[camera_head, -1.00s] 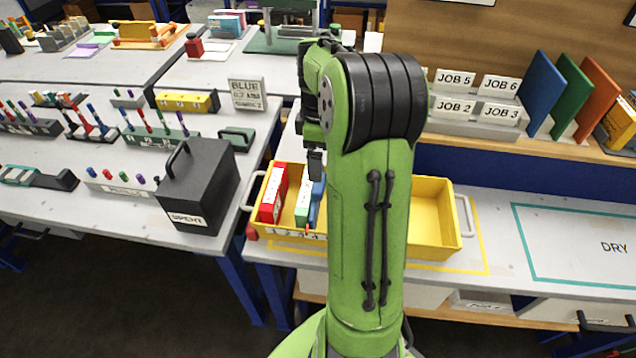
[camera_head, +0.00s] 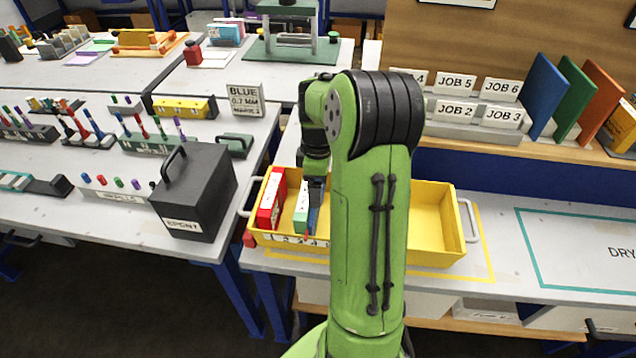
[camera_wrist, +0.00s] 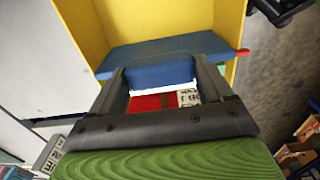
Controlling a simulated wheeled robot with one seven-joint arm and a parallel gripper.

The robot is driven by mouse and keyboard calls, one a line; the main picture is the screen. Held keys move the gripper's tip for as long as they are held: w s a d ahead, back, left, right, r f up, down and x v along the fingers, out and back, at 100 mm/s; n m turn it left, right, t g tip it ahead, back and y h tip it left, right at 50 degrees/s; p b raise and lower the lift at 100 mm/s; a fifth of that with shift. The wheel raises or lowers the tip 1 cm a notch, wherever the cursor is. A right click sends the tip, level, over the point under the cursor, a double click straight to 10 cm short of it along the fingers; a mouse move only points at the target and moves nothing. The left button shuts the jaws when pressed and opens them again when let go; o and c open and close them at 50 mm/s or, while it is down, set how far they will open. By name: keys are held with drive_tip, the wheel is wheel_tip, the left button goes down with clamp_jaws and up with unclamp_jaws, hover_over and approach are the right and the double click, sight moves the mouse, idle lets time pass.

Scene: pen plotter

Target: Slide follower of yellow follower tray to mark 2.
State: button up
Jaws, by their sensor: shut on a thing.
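The yellow follower tray (camera_head: 430,222) stands on the bench, with number marks (camera_head: 290,240) along the left of its front wall. In the wrist view the follower (camera_wrist: 150,52) is a blue plate with a red pointer (camera_wrist: 242,52) at one end. My gripper (camera_head: 315,180) reaches down into the tray. Its fingers (camera_wrist: 158,78) are shut on the follower's raised middle part. The pointer appears near marks 3 and 4; the exact mark is too small to tell.
A black box (camera_head: 195,195) stands left of the tray on the neighbouring bench. Job cards (camera_head: 478,100) stand on the shelf behind. The tray's right part is empty, though my arm hides its middle. Bench right of the tray is clear.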

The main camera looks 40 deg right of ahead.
drive_tip(key=c, duration=0.5)
drive_tip(key=w+a, duration=0.1)
drive_tip(key=w, duration=0.1)
drive_tip(key=w+a+p, duration=0.1)
drive_tip(key=w+a, duration=0.1)
drive_tip(key=shift+c, duration=0.2)
drive_tip(key=o, duration=1.4)
drive_tip(key=shift+s+r, duration=0.1)
wheel_tip(320, 180, up, 16)
drive_tip(key=p, duration=0.5)
